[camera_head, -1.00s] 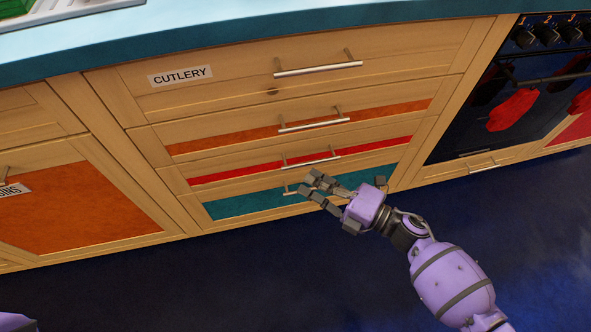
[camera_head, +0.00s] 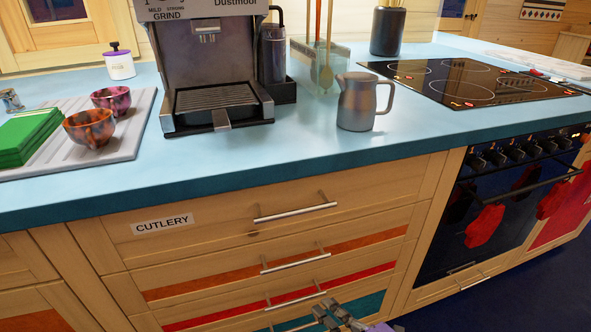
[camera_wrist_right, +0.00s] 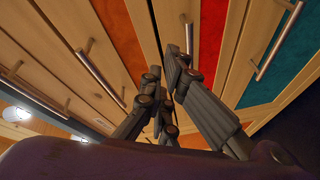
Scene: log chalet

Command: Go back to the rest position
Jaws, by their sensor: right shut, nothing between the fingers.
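My right gripper (camera_head: 330,314) shows at the bottom edge of the head view, in front of the lowest drawers. In the right wrist view the right gripper (camera_wrist_right: 170,75) has its fingers together with nothing between them. Drawer fronts with orange, red and teal stripes lie beyond the fingers. All the drawers, including the cutlery drawer (camera_head: 215,222), look closed. The rest of my right arm is mostly below the head view. My left gripper is not in view.
A teal counter (camera_head: 300,160) runs above the drawers. On it stand a coffee machine (camera_head: 205,65), a metal jug (camera_head: 357,102), a tray (camera_head: 125,150) with two cups and green napkins, and a hob (camera_head: 470,82). An oven (camera_head: 490,215) with red mitts is at right.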

